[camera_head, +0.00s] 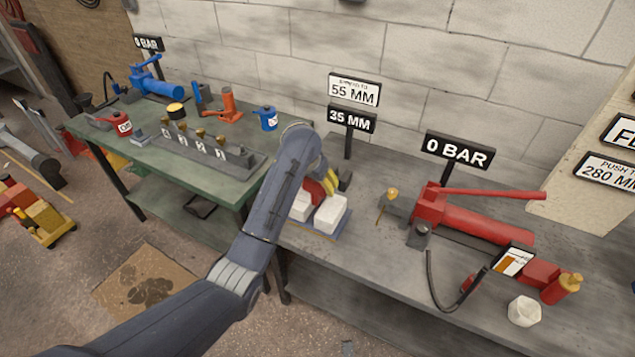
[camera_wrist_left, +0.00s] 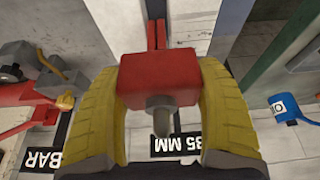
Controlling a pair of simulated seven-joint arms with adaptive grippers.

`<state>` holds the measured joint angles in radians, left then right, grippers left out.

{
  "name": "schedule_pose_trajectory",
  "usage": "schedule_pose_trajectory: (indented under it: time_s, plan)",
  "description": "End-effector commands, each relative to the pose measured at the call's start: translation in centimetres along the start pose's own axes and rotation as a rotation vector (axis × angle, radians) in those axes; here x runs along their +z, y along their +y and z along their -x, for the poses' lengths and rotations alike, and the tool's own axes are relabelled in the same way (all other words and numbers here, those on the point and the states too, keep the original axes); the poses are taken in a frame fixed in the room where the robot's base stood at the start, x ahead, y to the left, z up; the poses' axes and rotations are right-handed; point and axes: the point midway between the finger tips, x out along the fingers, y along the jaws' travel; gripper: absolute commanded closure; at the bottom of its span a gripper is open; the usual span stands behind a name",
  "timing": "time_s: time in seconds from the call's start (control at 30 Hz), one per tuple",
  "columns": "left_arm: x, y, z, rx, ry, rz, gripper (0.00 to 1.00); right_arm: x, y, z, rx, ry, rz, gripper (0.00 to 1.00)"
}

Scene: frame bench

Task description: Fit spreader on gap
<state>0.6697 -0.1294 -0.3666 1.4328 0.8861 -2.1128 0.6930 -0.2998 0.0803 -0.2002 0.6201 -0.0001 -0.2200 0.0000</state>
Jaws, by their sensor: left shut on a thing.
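The red spreader (camera_wrist_left: 158,80) sits between the yellow fingers of my left gripper (camera_wrist_left: 160,95), which is shut on its body. Its narrow red jaws point away from the wrist at the gap between two white blocks, the left one (camera_wrist_left: 114,22) and the right one (camera_wrist_left: 184,22). In the head view, my left gripper (camera_head: 328,186) is just above the white block (camera_head: 331,213) and its neighbour (camera_head: 300,207). The arm partly hides the spreader and gap there. I cannot tell whether the jaw tips are inside the gap. My right gripper is out of view.
Behind the blocks stands a 35 MM sign (camera_head: 351,120) under a 55 MM sign (camera_head: 354,91). A red hand pump (camera_head: 470,222) with a 0 BAR sign (camera_head: 458,149) and hose is on the right. A green bench (camera_head: 160,190) with tools adjoins on the left.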

Motion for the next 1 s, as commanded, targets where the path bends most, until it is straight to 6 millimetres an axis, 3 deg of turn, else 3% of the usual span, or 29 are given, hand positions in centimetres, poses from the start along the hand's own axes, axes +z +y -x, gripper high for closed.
schedule_pose_trajectory:
  time_s: [1.0]
  plan:
    - [0.6, 0.0, -1.6, 0.000, 0.004, 0.000, 0.78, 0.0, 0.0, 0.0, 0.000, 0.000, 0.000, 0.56]
